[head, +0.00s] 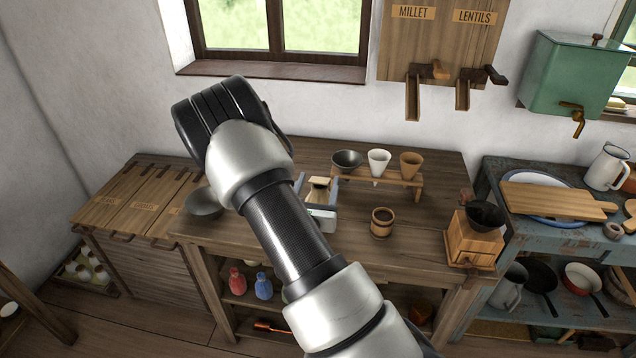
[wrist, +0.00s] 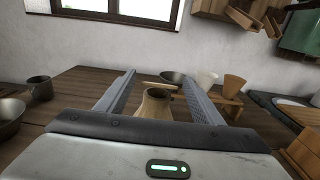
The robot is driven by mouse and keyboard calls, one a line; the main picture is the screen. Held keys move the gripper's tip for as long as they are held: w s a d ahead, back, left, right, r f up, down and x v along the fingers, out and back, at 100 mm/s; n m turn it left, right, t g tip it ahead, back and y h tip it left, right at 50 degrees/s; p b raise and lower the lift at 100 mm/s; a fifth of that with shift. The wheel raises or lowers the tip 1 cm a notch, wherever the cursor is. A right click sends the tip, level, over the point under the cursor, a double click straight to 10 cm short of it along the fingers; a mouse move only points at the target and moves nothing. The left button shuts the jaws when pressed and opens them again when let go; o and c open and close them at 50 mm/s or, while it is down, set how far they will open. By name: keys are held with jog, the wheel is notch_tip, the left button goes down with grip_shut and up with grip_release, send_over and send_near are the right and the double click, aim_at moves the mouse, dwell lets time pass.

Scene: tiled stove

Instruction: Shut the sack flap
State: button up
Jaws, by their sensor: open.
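No sack can be made out for certain. A wooden chest with several labelled lids (head: 137,200) stands at the left in the head view; the lids look shut, and their labels are too small to read surely. My gripper (head: 318,180) is over the table, right of the chest. In the wrist view my gripper (wrist: 157,80) is open, with its fingers wide apart. A tan, narrow-necked object (wrist: 155,104) shows between and beyond the fingers; I cannot tell whether it is a sack or a jar. No contact with it is visible. My arm hides part of the table.
On the table (head: 345,240) are a dark bowl (head: 204,203), a wooden mug (head: 382,222), a rack with cups (head: 379,178) and a grinder (head: 472,240). Millet and lentil dispensers (head: 440,40) hang on the wall. The table's front middle is fairly clear.

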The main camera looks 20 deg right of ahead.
jog(key=shift+w, duration=0.2)
jog(key=shift+c, duration=0.2)
jog(key=c, duration=1)
notch_tip(320, 180, down, 2)
jog(key=t+b, duration=0.1)
jog(key=b, duration=0.3)
jog(key=shift+s+h+b, duration=0.1)
jog(key=shift+h+b, duration=0.2)
jog(key=shift+h, duration=0.1)
jog(key=shift+c, duration=0.2)
jog(key=f+t+h+b, duration=0.1)
jog(key=t+b, duration=0.1)
jog(key=b, duration=0.2)
jog(key=shift+s+a+r+t+h+b, duration=0.1)
jog(key=shift+r+t+h+b, duration=0.1)
jog(key=shift+t+h+b, duration=0.4)
jog(key=o, duration=1.1)
jog(key=shift+r, duration=0.1)
